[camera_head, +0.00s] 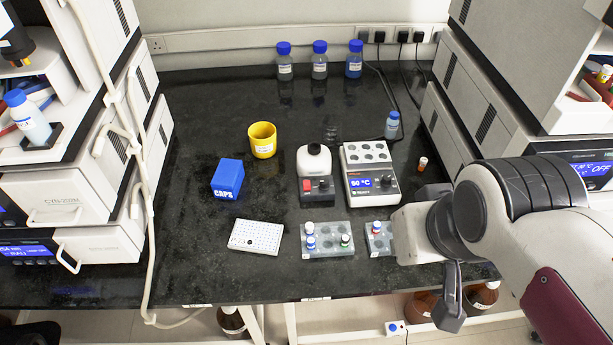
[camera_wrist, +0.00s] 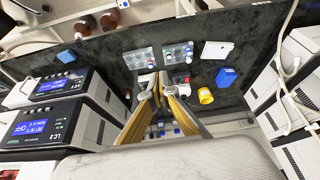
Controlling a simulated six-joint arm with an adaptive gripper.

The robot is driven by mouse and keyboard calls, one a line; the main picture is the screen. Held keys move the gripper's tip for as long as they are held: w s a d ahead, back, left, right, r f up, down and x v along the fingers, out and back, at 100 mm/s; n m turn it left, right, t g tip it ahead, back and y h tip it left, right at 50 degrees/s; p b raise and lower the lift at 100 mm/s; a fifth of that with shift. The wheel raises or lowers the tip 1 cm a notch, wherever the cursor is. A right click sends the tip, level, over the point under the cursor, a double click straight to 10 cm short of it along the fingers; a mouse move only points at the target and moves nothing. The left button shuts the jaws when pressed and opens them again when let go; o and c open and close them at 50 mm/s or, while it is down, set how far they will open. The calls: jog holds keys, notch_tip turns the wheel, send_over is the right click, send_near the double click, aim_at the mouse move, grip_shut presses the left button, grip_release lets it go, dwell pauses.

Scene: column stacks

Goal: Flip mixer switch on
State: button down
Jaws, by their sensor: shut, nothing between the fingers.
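The mixer (camera_head: 315,167) stands mid-bench, with a white rounded top on a dark base. A red switch (camera_head: 308,186) sits at the left of its front panel, beside a dark knob (camera_head: 324,184). Whether the switch is on or off is too small to tell. In the wrist view the red switch (camera_wrist: 187,80) shows just right of the fingers, partly crowded by them. My gripper (camera_wrist: 154,80) is shut and empty, its fingers pointing down toward the bench. In the head view my arm reaches in from the right, and the gripper is apart from the mixer.
A heater block (camera_head: 369,175) reading 90 °C stands right of the mixer. Tube racks (camera_head: 327,240) stand in front. A yellow cup (camera_head: 262,140), blue caps box (camera_head: 228,179) and white plate (camera_head: 257,237) are left. Tall instruments flank both sides. The far left bench is clear.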

jog(key=w, duration=0.1)
jog(key=m+g, duration=0.2)
jog(key=m, duration=1.6)
send_over(306, 182)
jog(key=s, duration=0.4)
jog(key=s+x, duration=0.3)
jog(key=x, duration=0.9)
jog(key=shift+w+d+f, duration=0.15)
jog(key=shift+w+f, duration=0.05)
jog(key=shift+f, duration=0.25)
jog(key=shift+f, duration=0.15)
jog(key=shift+x, duration=6.85)
